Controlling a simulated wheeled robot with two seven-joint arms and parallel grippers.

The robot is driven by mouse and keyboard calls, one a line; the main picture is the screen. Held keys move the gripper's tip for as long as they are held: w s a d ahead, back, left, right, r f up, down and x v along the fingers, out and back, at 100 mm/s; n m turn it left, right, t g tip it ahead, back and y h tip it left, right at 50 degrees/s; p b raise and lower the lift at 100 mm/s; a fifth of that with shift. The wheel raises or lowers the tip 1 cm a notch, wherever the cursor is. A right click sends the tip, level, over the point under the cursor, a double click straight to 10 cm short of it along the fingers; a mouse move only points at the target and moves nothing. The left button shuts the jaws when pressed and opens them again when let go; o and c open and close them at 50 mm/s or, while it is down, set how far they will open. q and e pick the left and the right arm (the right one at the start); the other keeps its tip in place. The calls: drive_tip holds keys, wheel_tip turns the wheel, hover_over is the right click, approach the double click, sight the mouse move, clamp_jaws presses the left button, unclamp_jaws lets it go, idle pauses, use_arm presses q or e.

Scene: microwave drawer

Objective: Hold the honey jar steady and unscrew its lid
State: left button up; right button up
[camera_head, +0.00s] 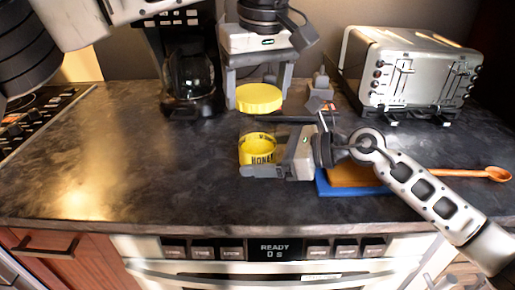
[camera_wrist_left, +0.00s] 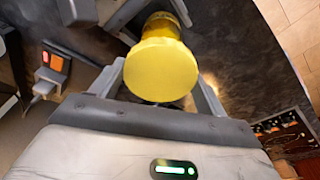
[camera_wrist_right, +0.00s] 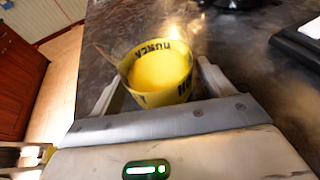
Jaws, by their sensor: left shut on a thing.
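The round yellow lid (camera_head: 260,97) is between the fingers of my left gripper (camera_wrist_left: 163,75), which is shut on it. The lid is up off the honey jar (camera_head: 258,150), with a gap between them in the head view. The jar is clear with a yellow label with dark letters, and stands upright on the counter. My right gripper (camera_head: 270,146) has one finger on each side of the jar. In the right wrist view the jar (camera_wrist_right: 160,72) shows open-topped with yellow inside. Whether both right fingers press on it I cannot tell.
A silver toaster (camera_head: 412,75) stands at the back right and a coffee maker (camera_head: 190,75) at the back left. A blue board (camera_head: 345,188) and a wooden spoon (camera_head: 495,174) lie right of the jar. The dark counter (camera_head: 130,170) is clear at left.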

drive_tip(key=shift+o, duration=0.3)
drive_tip(key=shift+d, duration=0.1)
drive_tip(key=v, duration=1.2)
drive_tip(key=shift+s, duration=0.1)
